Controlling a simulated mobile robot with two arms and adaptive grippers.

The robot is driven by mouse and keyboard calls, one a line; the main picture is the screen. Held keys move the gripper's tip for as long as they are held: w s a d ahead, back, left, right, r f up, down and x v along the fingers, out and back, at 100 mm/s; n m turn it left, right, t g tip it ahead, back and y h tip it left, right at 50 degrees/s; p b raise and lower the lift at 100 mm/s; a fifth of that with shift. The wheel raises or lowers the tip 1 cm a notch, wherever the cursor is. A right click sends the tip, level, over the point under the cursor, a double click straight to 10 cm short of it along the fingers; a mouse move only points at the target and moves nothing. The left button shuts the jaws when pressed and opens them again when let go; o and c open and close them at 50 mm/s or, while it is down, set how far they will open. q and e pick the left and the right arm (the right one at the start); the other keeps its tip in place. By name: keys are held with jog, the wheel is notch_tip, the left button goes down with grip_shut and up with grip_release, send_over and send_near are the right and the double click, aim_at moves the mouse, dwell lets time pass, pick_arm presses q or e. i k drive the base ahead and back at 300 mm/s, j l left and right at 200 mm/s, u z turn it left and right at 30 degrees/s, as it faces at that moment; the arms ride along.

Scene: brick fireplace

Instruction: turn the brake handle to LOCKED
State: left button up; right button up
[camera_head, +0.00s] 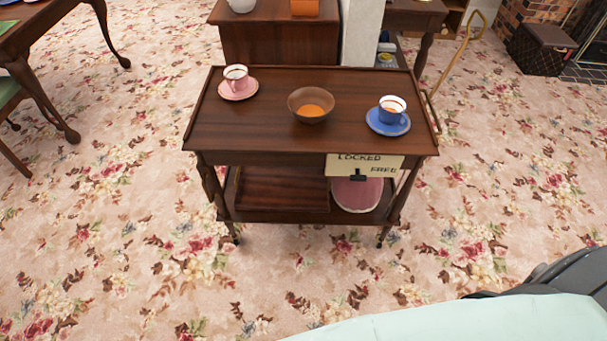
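A dark wooden tea trolley (260,120) stands ahead of me on the carpet. A cream label plate (395,162) on its front right edge reads LOCKED at the top left and FREE lower right. A small dark piece (358,178) at the plate's lower edge looks like the brake handle. It is too small to tell which word it points to. Neither of my grippers is in view.
On the trolley top are a pink cup and saucer (237,82), a brown bowl (311,103) with orange contents, and a blue cup and saucer (389,116). A pink round object (357,194) sits on the lower shelf. Carpet (290,285) in front is clear.

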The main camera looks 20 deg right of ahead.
aim_at(358, 177)
jog(key=z, duration=1.05)
